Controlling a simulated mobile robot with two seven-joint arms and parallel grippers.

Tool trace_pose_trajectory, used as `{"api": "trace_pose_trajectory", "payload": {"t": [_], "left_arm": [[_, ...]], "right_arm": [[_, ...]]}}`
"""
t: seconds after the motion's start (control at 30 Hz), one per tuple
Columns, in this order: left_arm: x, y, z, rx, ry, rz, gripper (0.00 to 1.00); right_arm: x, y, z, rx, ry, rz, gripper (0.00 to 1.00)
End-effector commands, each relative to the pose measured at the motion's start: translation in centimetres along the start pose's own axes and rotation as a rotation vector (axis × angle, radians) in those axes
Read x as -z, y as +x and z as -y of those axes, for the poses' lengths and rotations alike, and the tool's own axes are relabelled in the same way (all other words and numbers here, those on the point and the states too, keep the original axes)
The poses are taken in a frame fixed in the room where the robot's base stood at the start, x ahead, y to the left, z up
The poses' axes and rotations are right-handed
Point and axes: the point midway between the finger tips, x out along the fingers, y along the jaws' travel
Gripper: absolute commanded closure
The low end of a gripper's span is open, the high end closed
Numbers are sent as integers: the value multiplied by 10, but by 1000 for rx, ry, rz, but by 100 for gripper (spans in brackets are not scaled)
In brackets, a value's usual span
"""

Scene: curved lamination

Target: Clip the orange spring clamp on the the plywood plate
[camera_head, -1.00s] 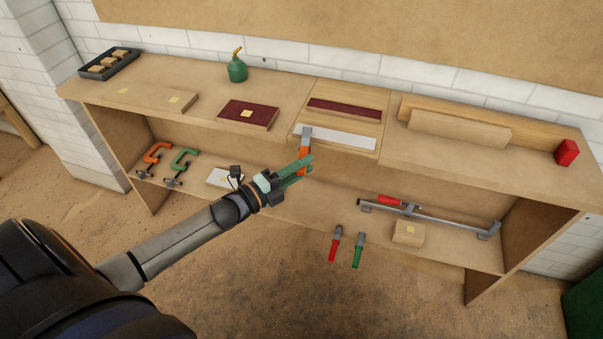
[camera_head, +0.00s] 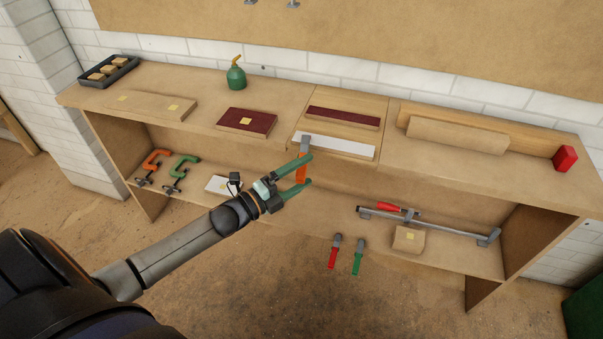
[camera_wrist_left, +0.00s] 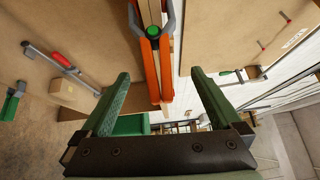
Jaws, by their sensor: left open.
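The orange spring clamp (camera_head: 302,170) hangs at the front edge of the bench, its grey jaws at the white strip (camera_head: 340,147) on the plywood plate (camera_head: 352,97). In the left wrist view the clamp's orange handles (camera_wrist_left: 156,72) point towards me. My left gripper (camera_head: 309,170) is open, its green fingers spread on either side of the handles. In the left wrist view the fingers (camera_wrist_left: 161,78) stand apart from the handles, with gaps on both sides. How the jaws sit on the plate's underside is hidden. My right gripper is not in view.
A bar clamp (camera_head: 440,225) and a wooden block (camera_head: 408,239) lie on that shelf. A dark red board (camera_head: 246,122) lies left of the plate.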

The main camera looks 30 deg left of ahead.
Motion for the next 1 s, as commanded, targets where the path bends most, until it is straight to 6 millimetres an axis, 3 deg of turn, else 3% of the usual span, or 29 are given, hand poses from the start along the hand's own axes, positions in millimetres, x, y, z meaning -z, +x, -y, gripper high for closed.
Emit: {"api": "trace_pose_trajectory", "payload": {"t": [0.47, 0.67, 1.0], "left_arm": [[0, -5, -1, -2, -1, 0, 0], [1, -31, -2, -5, -2, 0, 0], [0, -92, -2, -5, -2, 1, 0]], "right_arm": [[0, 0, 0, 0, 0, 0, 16], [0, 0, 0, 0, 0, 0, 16], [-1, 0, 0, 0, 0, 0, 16]]}}
